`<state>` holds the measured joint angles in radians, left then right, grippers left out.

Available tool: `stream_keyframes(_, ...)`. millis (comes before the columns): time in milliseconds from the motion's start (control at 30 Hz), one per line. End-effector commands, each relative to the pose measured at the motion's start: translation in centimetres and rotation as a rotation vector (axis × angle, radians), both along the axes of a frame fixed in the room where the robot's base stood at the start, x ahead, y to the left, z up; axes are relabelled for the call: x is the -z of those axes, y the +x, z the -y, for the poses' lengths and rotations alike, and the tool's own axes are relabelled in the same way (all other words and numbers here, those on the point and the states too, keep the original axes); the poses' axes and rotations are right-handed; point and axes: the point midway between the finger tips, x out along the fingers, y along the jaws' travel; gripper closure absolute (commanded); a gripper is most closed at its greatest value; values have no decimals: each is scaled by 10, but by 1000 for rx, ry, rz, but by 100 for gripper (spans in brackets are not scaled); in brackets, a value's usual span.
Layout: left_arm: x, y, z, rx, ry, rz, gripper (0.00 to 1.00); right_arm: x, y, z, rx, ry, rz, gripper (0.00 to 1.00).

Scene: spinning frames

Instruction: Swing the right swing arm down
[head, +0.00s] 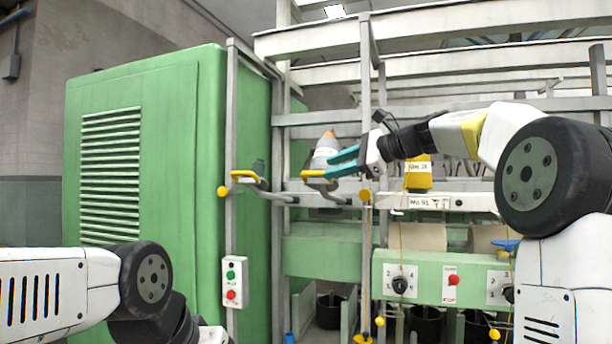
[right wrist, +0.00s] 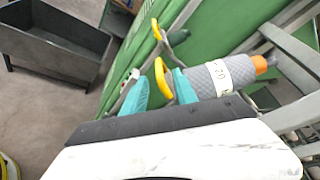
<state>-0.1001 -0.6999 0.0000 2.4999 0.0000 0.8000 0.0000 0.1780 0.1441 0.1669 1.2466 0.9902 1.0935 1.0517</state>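The right swing arm (head: 334,190) is a grey metal arm with a yellow handle (head: 312,173), on the spinning frame right of the green cabinet. My right gripper (head: 333,164) comes in from the right, its teal fingers apart and their tips close to the handle. In the right wrist view, the yellow handle (right wrist: 163,80) lies in the gap between the two teal fingers (right wrist: 158,90); I cannot tell whether they touch it. A grey bobbin with an orange tip (head: 326,144) stands just behind the handle, and it also shows in the right wrist view (right wrist: 214,77). My left gripper is not in view.
The left swing arm (head: 277,196) has a similar yellow handle (head: 243,176). The green cabinet (head: 140,150) stands on the left. Grey posts (head: 366,110) and rails run close to my right gripper. A dark bin (right wrist: 55,45) stands on the floor.

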Motion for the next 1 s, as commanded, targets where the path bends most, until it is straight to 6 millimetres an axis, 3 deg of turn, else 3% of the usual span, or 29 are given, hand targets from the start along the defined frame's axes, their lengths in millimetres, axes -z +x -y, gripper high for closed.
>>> stream_keyframes(400,0,0,0,0,0,0,64,17,33,-50,-3,-3,-1,66)
stream_keyframes(800,0,0,0,0,0,0,64,19,39,-58,-1,-5,2,66)
stream_keyframes(833,0,0,0,0,0,0,64,19,39,-58,-1,-5,2,68)
stream_keyframes(1000,0,0,0,0,0,0,64,19,39,-58,-1,-5,2,100)
